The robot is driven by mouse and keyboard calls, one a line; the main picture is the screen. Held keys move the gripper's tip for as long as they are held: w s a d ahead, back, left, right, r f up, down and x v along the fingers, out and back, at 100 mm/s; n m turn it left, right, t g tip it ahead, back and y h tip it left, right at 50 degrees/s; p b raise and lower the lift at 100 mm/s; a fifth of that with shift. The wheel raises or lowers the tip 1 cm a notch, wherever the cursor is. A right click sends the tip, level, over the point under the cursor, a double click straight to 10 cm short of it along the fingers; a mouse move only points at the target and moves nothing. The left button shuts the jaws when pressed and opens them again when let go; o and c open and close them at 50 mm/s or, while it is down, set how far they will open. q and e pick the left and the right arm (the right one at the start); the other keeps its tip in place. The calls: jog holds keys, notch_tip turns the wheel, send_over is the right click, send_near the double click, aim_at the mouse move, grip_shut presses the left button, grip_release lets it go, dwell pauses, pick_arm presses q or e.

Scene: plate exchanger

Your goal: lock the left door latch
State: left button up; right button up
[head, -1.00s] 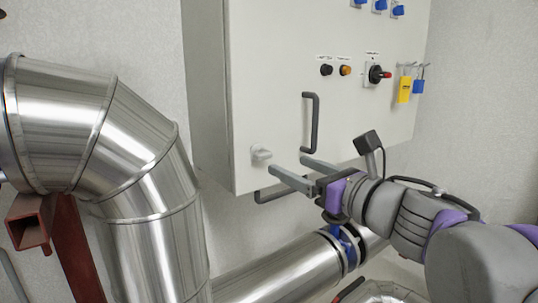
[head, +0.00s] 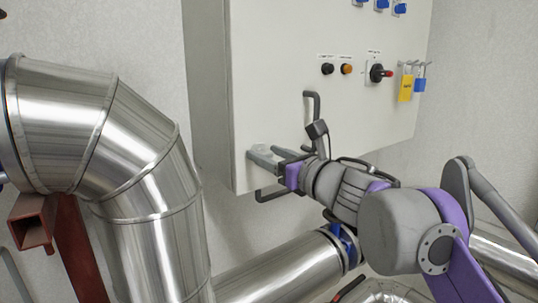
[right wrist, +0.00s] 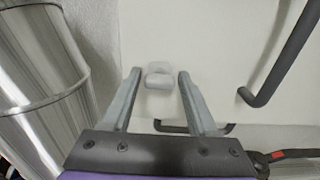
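The left door latch is a small pale grey knob (head: 263,149) near the lower left corner of the cabinet door (head: 270,90). In the right wrist view the latch (right wrist: 158,76) lies between and slightly beyond my fingertips, its grip looking roughly crosswise. My right gripper (head: 263,160) reaches it from the right, and its fingers partly hide the latch in the head view. In the right wrist view the right gripper (right wrist: 160,73) is open, with a gap between each finger and the latch. My left gripper is not in view.
A dark door handle (head: 316,103) stands right of the latch, close to my right wrist. Another dark bar (head: 268,195) sits below the door's edge. Large metal pipes (head: 140,150) fill the left.

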grip_shut()
jog(key=m+p, duration=0.1)
jog(key=m, duration=0.2)
jog(key=shift+d+r+p, duration=0.1)
jog(key=shift+p, duration=0.25)
jog(key=m+p, duration=0.1)
jog(key=m, duration=0.2)
jog(key=shift+w+m, duration=0.1)
jog(key=shift+m, duration=0.2)
jog(key=m, duration=0.2)
jog(key=shift+d+m+p, duration=0.1)
jog(key=shift+m+p, duration=0.2)
jog(key=shift+m, duration=0.1)
jog(key=m, duration=0.2)
jog(key=shift+f+m, duration=0.2)
jog(key=shift+m, duration=0.2)
jog(key=m, duration=0.5)
jog(key=shift+w+f+m, duration=0.1)
jog(key=shift+f+m, duration=0.05)
jog(key=shift+m, duration=0.15)
